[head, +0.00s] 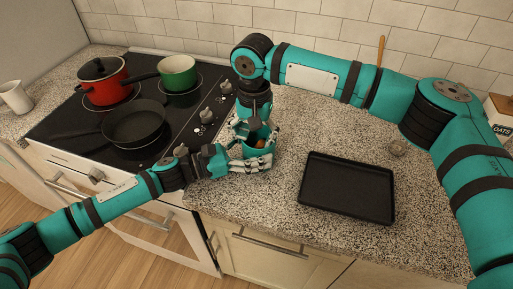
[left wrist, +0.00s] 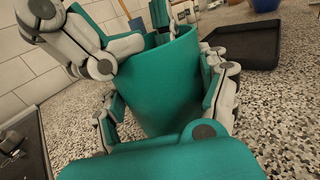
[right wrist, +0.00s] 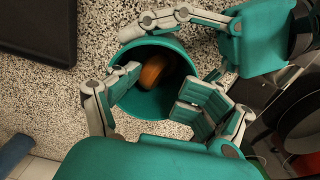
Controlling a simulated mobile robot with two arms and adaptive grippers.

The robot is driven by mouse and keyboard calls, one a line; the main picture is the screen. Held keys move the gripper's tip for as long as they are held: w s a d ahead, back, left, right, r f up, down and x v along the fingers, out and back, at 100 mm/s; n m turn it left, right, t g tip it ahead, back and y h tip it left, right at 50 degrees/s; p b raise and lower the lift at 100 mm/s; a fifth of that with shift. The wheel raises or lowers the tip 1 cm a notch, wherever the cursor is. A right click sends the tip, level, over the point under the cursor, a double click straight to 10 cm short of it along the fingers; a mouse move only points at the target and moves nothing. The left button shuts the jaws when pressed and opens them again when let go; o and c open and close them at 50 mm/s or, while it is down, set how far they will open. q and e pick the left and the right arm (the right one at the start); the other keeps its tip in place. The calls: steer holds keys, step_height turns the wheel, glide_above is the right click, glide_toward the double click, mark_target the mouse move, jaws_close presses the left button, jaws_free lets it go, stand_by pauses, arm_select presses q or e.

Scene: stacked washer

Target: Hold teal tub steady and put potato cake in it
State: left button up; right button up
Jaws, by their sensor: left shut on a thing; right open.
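The teal tub (head: 268,151) stands on the speckled counter beside the stove; it fills the middle of the left wrist view (left wrist: 158,80). My left gripper (head: 247,165) is shut around the tub's side, with fingers on both sides of its wall. The potato cake (right wrist: 152,70), orange-brown and rounded, lies inside the tub in the right wrist view; a little of it shows in the head view (head: 260,143). My right gripper (right wrist: 165,95) is open above the tub mouth, its fingers spread to either side of the cake. Whether they touch the rim is unclear.
A black tray (head: 346,187) lies on the counter to the right. A black pan (head: 135,124), a red pot (head: 103,82) and a green pot (head: 179,74) stand on the stove at left. Counter between tub and tray is clear.

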arm_select(q)
steer(key=shift+w+a+f, duration=0.1)
steer(key=shift+w+a, duration=0.2)
steer(key=shift+w, duration=0.05)
arm_select(e)
steer(key=shift+s+d+f, duration=0.1)
arm_select(q)
steer(key=shift+s+d+f, duration=0.1)
steer(key=shift+s+f, duration=0.2)
arm_select(e)
step_height(320, 180, up, 12)
steer(key=shift+a, duration=0.25)
arm_select(q)
steer(key=o, duration=0.9)
steer(key=shift+c, duration=0.2)
steer(key=o, duration=0.4)
steer(key=shift+d+r, duration=0.1)
steer(key=shift+r, duration=0.1)
steer(key=shift+c, duration=0.2)
steer(key=v, duration=1.2)
steer(key=shift+f, duration=0.1)
